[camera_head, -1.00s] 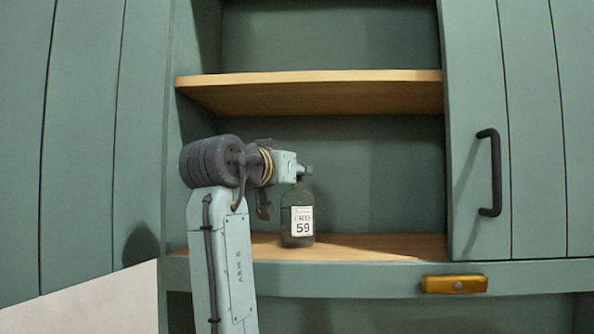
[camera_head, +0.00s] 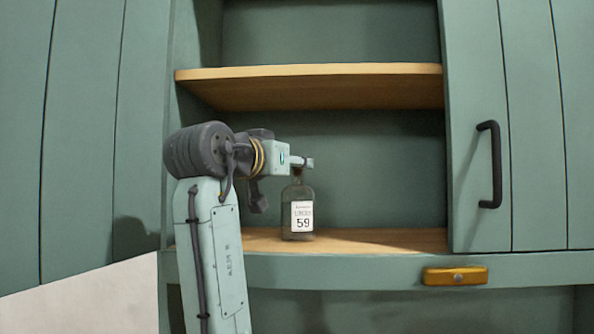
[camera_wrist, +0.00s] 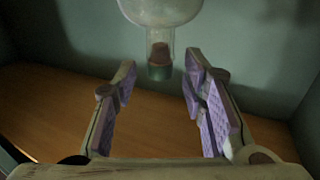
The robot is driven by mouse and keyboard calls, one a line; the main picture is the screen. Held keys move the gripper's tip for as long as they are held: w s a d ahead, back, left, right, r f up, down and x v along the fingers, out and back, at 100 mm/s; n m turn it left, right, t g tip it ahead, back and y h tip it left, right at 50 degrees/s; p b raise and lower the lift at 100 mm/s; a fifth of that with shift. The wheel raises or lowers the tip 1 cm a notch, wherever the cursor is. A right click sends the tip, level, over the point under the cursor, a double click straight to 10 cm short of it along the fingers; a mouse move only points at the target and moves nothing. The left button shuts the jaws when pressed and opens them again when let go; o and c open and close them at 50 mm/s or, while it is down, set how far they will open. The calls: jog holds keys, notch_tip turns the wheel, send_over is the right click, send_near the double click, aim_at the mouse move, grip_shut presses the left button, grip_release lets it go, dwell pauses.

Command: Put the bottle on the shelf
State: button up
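The bottle (camera_head: 297,193) is dark glass with a white label reading 59. It stands upright on the wooden lower shelf (camera_head: 400,240) in the open cabinet. My gripper (camera_head: 304,162) is at the bottle's top, reaching in from the left. In the wrist view the bottle (camera_wrist: 160,12) appears upside down, with its stopper end pointing down the picture. The two purple-padded fingers of my gripper (camera_wrist: 160,68) are spread, with clear gaps on both sides of the neck. My gripper holds nothing. The rear of the bottle's base is hidden.
A wooden upper shelf (camera_head: 310,88) is above my gripper. A closed green door with a black handle (camera_head: 490,165) is at the right. The lower shelf is free to the right of the bottle. A brass plate (camera_head: 455,276) is on the front rail.

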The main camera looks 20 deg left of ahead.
jog(key=s+a+b, duration=0.1)
jog(key=s+b, duration=0.2)
jog(key=s, duration=0.6)
jog(key=shift+s, duration=0.3)
